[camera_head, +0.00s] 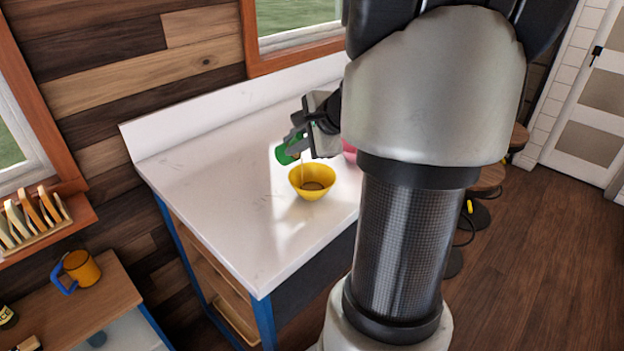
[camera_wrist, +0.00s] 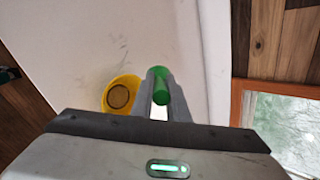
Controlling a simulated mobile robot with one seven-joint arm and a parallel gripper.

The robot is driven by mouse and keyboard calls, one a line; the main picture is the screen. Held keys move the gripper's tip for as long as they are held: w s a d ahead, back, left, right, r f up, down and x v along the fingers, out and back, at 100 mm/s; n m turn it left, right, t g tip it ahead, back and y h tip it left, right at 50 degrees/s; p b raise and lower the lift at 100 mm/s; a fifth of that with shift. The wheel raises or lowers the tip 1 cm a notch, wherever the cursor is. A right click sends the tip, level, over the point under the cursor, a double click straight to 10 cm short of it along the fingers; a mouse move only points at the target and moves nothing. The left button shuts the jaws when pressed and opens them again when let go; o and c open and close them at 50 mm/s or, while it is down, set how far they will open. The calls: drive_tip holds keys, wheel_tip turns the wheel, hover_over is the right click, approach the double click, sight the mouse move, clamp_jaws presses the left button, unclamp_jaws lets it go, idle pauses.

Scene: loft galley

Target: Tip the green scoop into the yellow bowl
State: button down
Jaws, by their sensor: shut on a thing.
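My gripper (camera_head: 300,146) is shut on the green scoop (camera_head: 286,154) and holds it above the white counter, at the upper left of the yellow bowl (camera_head: 312,192). The scoop is tilted, and a thin pale stream seems to fall from it toward the bowl. The bowl stands upright on the counter with brown contents in its bottom. In the wrist view the scoop's green end (camera_wrist: 160,74) shows between the fingers, and the bowl (camera_wrist: 108,90) lies just left of them. The inside of the scoop is hidden.
The white counter (camera_head: 220,200) is clear left of the bowl. A pink thing (camera_head: 349,150) is mostly hidden behind my arm. An orange mug (camera_head: 80,268) with a blue handle stands on a lower wooden surface. A toast rack (camera_head: 34,217) sits at the left window.

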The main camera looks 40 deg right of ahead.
drive_tip(key=shift+s+d+f+t+y+b, duration=0.3)
drive_tip(key=shift+f+t+b, duration=0.15)
drive_tip(key=shift+b, duration=0.95)
drive_tip(key=shift+s+d+f+t+y+b, duration=0.2)
drive_tip(key=shift+s+f+t+b, duration=0.25)
drive_tip(key=shift+b, duration=0.95)
drive_tip(key=shift+s+d+f+m+t+y+b, duration=0.25)
drive_tip(key=shift+m+t+b, duration=0.2)
drive_tip(key=shift+b, duration=1)
drive_tip(key=shift+s+d+f+t+y+b, duration=0.25)
drive_tip(key=shift+s+d+f+t+b, duration=0.15)
drive_tip(key=shift+b, duration=0.85)
drive_tip(key=shift+s+d+f+b, duration=0.15)
drive_tip(key=shift+s+b, duration=0.1)
drive_tip(key=shift+b, duration=0.2)
drive_tip(key=shift+s+d+f+m+t+b, duration=0.3)
drive_tip(key=shift+s+f+t+b, duration=0.2)
drive_tip(key=shift+b, duration=0.65)
drive_tip(key=shift+s+d+f+m+t+y+b, duration=0.15)
drive_tip(key=shift+s+d+f+t+y+b, duration=0.3)
drive_tip(key=shift+b, duration=0.95)
drive_tip(key=shift+s+m+t+y+b, duration=0.15)
drive_tip(key=shift+t+b, duration=0.45)
drive_tip(key=shift+b, duration=0.8)
drive_tip(key=shift+s+d+f+m+t+y+b, duration=0.25)
drive_tip(key=shift+t+b, duration=0.25)
drive_tip(key=shift+b, duration=0.65)
drive_tip(key=shift+s+d+f+m+t+y+b, duration=0.15)
drive_tip(key=shift+f+t+b, duration=0.3)
drive_tip(key=shift+b, duration=0.65)
